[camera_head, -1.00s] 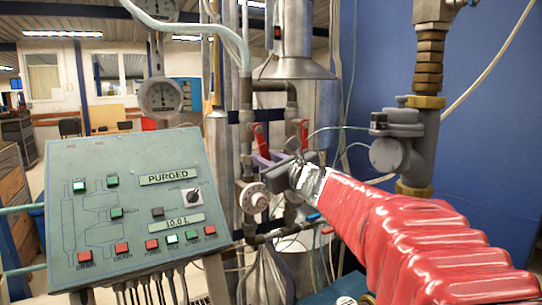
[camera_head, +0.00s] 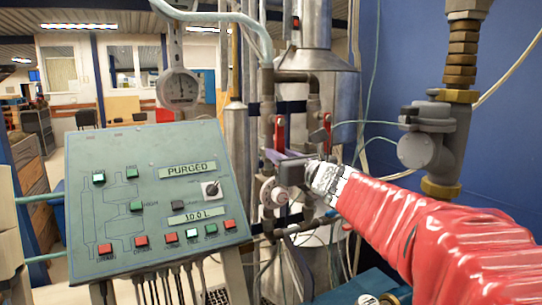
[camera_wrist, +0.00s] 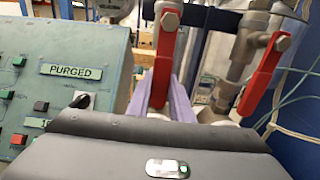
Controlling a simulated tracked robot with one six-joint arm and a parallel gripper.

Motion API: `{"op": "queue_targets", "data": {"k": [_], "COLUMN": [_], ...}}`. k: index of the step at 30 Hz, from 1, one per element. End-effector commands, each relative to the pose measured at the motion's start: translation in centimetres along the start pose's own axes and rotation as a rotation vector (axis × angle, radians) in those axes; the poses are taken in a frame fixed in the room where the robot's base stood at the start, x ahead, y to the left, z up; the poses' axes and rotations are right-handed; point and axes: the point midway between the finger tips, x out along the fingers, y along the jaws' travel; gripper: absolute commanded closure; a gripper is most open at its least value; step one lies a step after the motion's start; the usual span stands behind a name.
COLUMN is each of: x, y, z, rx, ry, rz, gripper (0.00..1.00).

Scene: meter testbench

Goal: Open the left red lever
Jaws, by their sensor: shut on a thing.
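The left red lever (camera_head: 280,132) hangs on the pipework right of the control panel, close to upright. In the wrist view the left red lever (camera_wrist: 164,68) stands between the two purple fingers of my gripper (camera_wrist: 163,100). In the head view my gripper (camera_head: 284,156) reaches in from the right at the lever's lower part. The right red lever (camera_head: 327,126) is free, apart from the gripper; in the wrist view it (camera_wrist: 263,75) is tilted, its lower end to the left.
A green control panel (camera_head: 150,205) reading PURGED stands close to the left. A round flange (camera_head: 272,192) sits below the gripper. A grey valve with a brass pipe (camera_head: 430,150) is at right, near my red-sleeved arm. Thin hoses and cables run around the pipes.

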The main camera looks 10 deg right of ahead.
Motion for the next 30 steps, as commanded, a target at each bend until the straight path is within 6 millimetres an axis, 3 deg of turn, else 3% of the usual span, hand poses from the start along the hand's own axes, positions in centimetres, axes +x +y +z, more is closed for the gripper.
{"op": "queue_targets", "data": {"k": [7, 8, 15, 24, 30], "x": [0.1, 0.1, 0.1, 0.0, -1.1], "y": [0.2, 0.2, 0.2, 0.3, 0.2], "z": [-0.5, -0.5, -0.2, -0.1, 0.0], "rx": [0.007, 0.007, 0.004, 0.003, 0.003], "ry": [0.008, 0.008, 0.004, 0.001, 0.000], "rz": [0.005, 0.005, 0.005, 0.005, 0.004], "gripper": [1.00, 0.79, 0.62, 0.62, 0.62]}}
